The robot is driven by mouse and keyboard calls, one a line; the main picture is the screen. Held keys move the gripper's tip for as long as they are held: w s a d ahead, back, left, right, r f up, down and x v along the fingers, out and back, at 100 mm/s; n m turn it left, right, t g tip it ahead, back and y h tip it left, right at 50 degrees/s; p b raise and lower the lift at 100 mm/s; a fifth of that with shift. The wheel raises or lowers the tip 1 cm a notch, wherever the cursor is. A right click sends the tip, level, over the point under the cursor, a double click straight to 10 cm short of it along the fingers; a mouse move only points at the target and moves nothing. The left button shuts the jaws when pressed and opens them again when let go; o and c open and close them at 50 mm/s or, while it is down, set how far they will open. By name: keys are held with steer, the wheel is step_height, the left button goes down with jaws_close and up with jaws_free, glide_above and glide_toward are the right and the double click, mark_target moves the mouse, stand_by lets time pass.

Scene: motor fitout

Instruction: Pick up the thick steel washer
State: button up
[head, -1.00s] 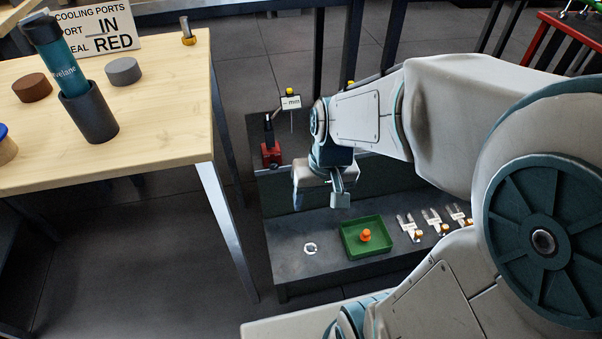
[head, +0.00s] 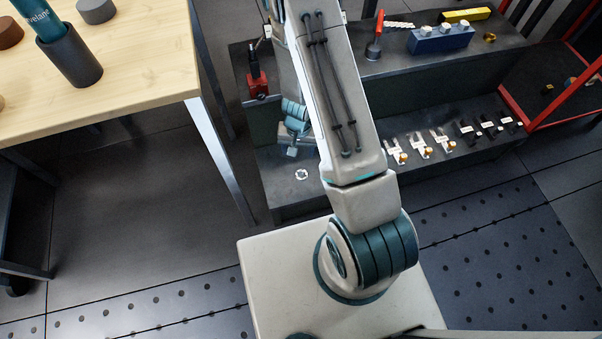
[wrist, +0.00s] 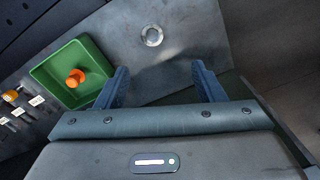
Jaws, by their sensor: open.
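The thick steel washer (head: 301,175), a small silvery ring, lies flat on the dark lower shelf (head: 285,205), left of my arm. In the wrist view the washer (wrist: 152,36) lies on bare shelf beyond my fingertips, near the top middle. My gripper (head: 292,152) hangs just above and behind it in the head view. The wrist view shows my gripper (wrist: 157,77) open, with two blue fingers apart and nothing between them. The washer is clear of both fingers.
A green tray (wrist: 51,67) with an orange knobbed piece (wrist: 75,77) sits left of my fingers. Labelled clips (head: 421,148) line the shelf to the right. A red tool (head: 257,82) stands on the upper shelf. A wooden table (head: 150,75) is at the left.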

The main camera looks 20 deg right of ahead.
steer(key=b, duration=0.4)
glide_above(301, 177)
step_height(301, 177, down, 10)
steer(key=shift+w+a+r, duration=0.1)
steer(key=shift+f+b, duration=1.25)
steer(key=shift+f, duration=1.45)
steer(key=c, duration=1.1)
